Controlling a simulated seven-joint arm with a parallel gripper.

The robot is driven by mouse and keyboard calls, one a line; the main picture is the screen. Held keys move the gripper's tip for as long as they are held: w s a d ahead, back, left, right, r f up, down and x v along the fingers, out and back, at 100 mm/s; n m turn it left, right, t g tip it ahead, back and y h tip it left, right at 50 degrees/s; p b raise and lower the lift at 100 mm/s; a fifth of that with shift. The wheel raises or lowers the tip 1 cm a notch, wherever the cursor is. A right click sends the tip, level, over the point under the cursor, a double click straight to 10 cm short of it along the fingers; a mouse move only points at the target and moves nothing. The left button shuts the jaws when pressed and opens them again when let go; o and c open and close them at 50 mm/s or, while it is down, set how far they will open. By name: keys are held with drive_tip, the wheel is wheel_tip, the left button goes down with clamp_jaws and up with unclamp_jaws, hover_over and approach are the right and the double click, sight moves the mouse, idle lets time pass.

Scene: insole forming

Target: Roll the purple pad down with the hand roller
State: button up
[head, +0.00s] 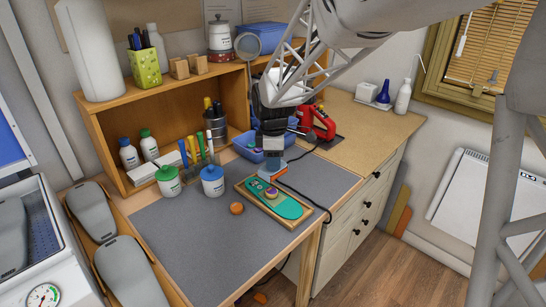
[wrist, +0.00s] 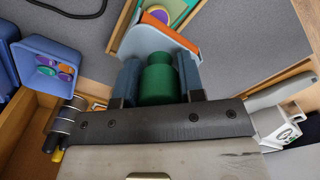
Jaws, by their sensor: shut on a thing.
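My gripper (head: 268,158) is shut on the green handle (wrist: 159,82) of the hand roller. The roller's orange barrel (head: 278,174) and pale frame hang below the gripper, over the far end of the board; I cannot tell if the barrel touches anything. The barrel also shows in the wrist view (wrist: 152,31), crossing the view just beyond the handle. A green insole (head: 287,208) lies on a wooden board (head: 318,221) on the grey mat. The small purple pad (head: 271,191), with yellow showing at it, sits on the insole near the roller; it also shows in the wrist view (wrist: 160,13).
A blue bin (head: 244,143) with coloured pads stands behind the board. A red device (head: 318,122) stands at the back right. Jars (head: 213,182) stand left, and a small brown round piece (head: 236,208) lies nearby. A dark cable runs right of the board. The mat's front left is clear.

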drive_tip(key=shift+f, duration=2.65)
